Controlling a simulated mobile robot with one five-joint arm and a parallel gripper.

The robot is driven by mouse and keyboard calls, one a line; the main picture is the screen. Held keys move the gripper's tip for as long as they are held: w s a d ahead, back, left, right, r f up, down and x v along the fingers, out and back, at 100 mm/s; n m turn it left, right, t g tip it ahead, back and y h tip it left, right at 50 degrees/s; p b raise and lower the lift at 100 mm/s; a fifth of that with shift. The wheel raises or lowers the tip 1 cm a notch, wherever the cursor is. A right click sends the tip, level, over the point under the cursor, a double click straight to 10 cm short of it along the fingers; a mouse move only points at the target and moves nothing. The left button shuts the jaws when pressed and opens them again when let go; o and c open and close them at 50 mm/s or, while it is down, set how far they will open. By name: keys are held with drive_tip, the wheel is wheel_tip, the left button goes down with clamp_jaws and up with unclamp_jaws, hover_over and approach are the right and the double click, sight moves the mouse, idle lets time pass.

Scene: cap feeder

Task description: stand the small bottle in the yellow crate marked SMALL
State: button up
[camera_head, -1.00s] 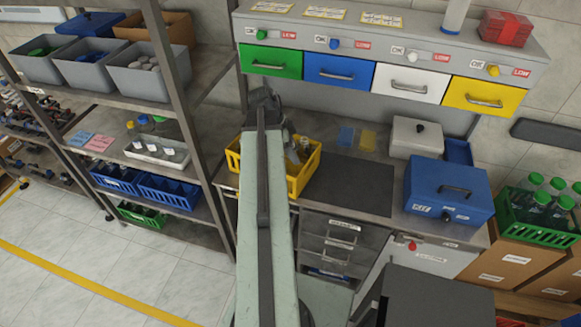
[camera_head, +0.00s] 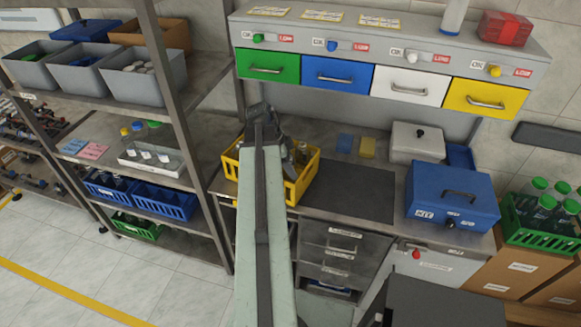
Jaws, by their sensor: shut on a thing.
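The yellow crate (camera_head: 306,181) stands on the bench at the left end of the counter. My arm crosses in front of its middle and hides any marking there. My gripper (camera_head: 264,122) is above the back part of the crate, seen from behind. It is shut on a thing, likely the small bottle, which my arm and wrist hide. At least one bottle (camera_head: 302,155) shows inside the right part of the crate. I cannot tell how the held thing is tilted or whether it touches the crate.
A shelf rack (camera_head: 183,118) stands close to the left of the crate. A dark mat (camera_head: 350,188) lies right of it, then a blue box (camera_head: 452,196). A green crate of bottles (camera_head: 540,236) is at the far right. Coloured drawers (camera_head: 340,75) overhang the bench.

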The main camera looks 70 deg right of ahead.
drive_tip(key=o, duration=1)
drive_tip(key=shift+r, duration=0.15)
drive_tip(key=p+v, duration=1.2)
drive_tip(key=v, duration=0.1)
drive_tip(key=shift+s, duration=0.2)
